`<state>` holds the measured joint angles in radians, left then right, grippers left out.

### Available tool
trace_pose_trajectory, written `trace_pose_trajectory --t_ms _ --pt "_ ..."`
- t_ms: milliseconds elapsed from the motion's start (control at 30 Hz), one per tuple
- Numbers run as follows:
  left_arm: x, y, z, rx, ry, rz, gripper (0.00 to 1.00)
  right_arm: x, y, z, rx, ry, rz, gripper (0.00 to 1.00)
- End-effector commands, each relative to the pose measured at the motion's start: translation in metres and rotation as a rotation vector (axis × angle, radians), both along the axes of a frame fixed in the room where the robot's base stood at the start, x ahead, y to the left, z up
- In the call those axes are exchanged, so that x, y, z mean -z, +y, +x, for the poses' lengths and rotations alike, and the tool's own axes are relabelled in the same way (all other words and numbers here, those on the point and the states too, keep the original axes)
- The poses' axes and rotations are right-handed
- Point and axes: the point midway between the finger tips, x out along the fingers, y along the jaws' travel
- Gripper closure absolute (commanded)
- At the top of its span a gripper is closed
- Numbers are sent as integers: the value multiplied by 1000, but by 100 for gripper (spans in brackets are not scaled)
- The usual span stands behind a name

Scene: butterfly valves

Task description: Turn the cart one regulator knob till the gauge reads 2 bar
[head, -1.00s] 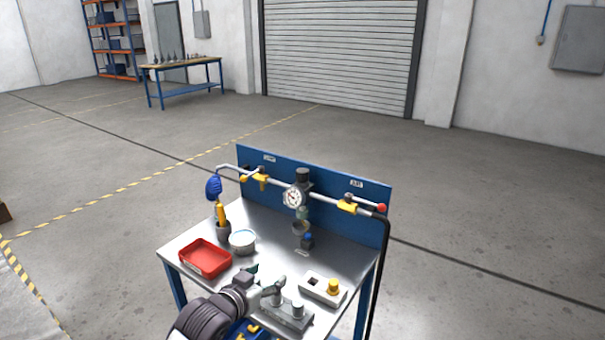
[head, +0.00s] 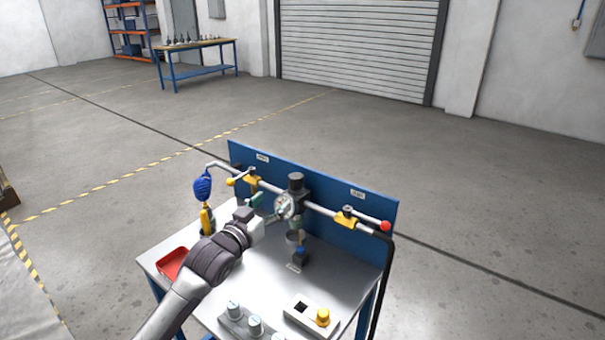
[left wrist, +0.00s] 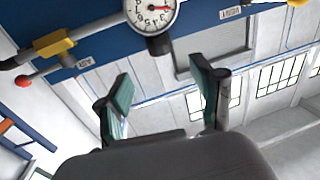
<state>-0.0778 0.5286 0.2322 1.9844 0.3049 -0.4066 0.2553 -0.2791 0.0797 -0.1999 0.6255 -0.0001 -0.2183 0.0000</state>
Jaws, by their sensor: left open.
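The regulator knob (head: 296,181) is a dark cap on top of the regulator, at the middle of the pipe on the cart's blue panel (head: 340,204). The round white gauge (head: 286,206) sits just below it, partly behind my gripper. My left gripper (head: 264,210) is open and empty, in front of the gauge and lower than the knob. Its fingers (left wrist: 162,85) are apart from the knob. My right gripper is not in view.
A valve with a yellow handle (head: 240,178) is left of the regulator, one with a red-ball handle (head: 386,226) right.

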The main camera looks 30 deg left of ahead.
Motion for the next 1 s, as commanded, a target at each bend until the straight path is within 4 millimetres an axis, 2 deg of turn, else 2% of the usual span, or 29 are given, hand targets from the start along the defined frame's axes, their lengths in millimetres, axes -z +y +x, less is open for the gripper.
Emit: trace_pose_trajectory --t_ms 167,333,467,600,733,1000 --pt "-4 2 26 -1 -3 0 33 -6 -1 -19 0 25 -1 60" --pt "-4 6 63 -1 -2 -1 33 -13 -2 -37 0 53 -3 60" --pt "-3 8 90 -1 -1 0 33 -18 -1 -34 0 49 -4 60" --pt "-2 10 113 -1 0 0 33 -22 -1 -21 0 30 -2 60" --pt "-1 11 126 0 0 0 33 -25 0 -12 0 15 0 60" --pt "0 11 133 0 -1 1 33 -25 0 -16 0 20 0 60"
